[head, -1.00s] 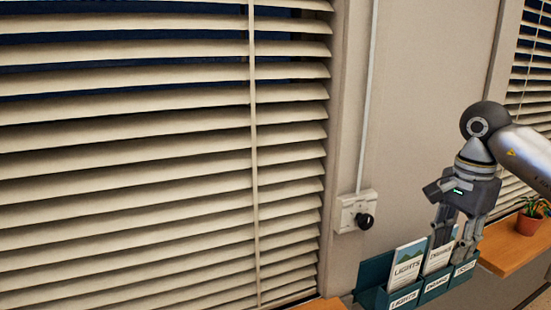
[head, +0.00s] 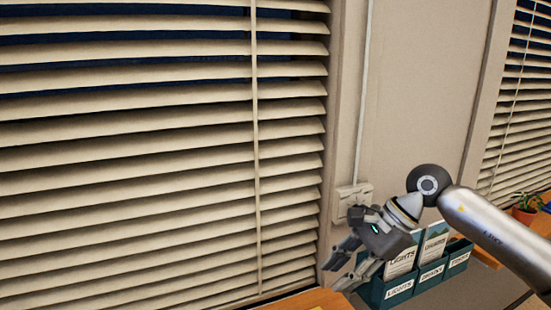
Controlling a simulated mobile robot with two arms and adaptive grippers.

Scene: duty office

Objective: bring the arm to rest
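My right gripper (head: 332,278) comes in on the arm from the right. It hangs in front of the wall, pointing down and to the left. Its two fingers are apart with nothing seen between them. It overlaps the left end of a teal leaflet rack (head: 400,291) in the picture; I cannot tell how far in front of it. The rack has labelled pockets. A "LIGHTS" leaflet (head: 400,263) stands in the left pocket, partly hidden by the gripper, and another leaflet (head: 435,246) stands in the middle one. My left gripper is out of view.
A wall socket (head: 347,197) is just behind the gripper, partly covered. Window blinds (head: 140,170) fill the left, with more blinds (head: 520,110) at the right. A wooden ledge (head: 310,300) is below the fingers. A potted plant (head: 525,212) stands at far right.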

